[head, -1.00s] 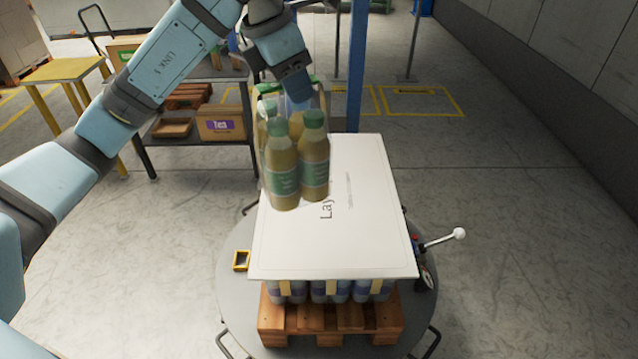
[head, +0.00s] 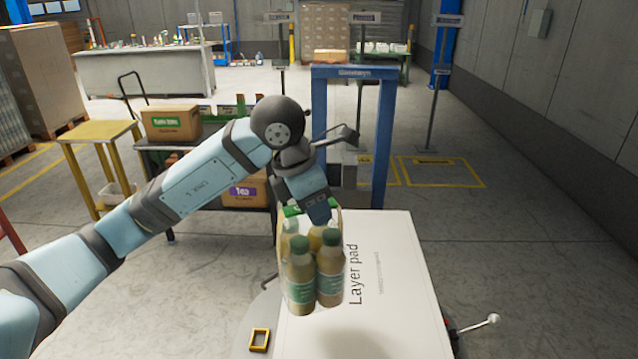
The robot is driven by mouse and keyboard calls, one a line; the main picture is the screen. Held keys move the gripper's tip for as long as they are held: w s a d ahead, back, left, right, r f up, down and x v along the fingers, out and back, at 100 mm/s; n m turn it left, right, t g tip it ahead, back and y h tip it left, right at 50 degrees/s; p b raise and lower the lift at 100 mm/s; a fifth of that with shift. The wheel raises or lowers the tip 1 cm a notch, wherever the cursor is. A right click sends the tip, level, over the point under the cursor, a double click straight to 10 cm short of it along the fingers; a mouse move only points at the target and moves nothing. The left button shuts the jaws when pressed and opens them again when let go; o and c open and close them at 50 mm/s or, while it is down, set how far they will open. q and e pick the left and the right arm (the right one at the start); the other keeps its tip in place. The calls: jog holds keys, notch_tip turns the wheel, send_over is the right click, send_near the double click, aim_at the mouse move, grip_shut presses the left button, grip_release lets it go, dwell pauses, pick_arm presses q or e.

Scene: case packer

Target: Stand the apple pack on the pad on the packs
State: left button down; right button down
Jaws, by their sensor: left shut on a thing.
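The apple pack (head: 302,275), several amber bottles with green caps and green labels, is upright at the left side of the white layer pad (head: 390,300). My left gripper (head: 318,214) is above the pack and shut on its top. I cannot tell whether the bottle bases touch the pad or hang just above it. The pad is marked "Layer pad" and lies flat; the packs under it are out of view now. My right gripper is not in view.
A blue frame (head: 379,140) stands behind the pad. A shelf with a green-labelled carton (head: 170,123) and a yellow stool (head: 98,132) are at the left. A white-knobbed lever (head: 492,319) sticks out at the right. The pad's right part is clear.

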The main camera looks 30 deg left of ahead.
aim_at(316, 258)
pick_arm(q)
notch_tip(316, 258, down, 8)
jog(key=shift+r, duration=0.15)
jog(key=shift+f+p, duration=0.3)
jog(key=shift+f, duration=1.6)
jog(key=shift+f, duration=0.15)
jog(key=c, duration=0.8)
grip_release()
jog(key=shift+c, duration=0.2)
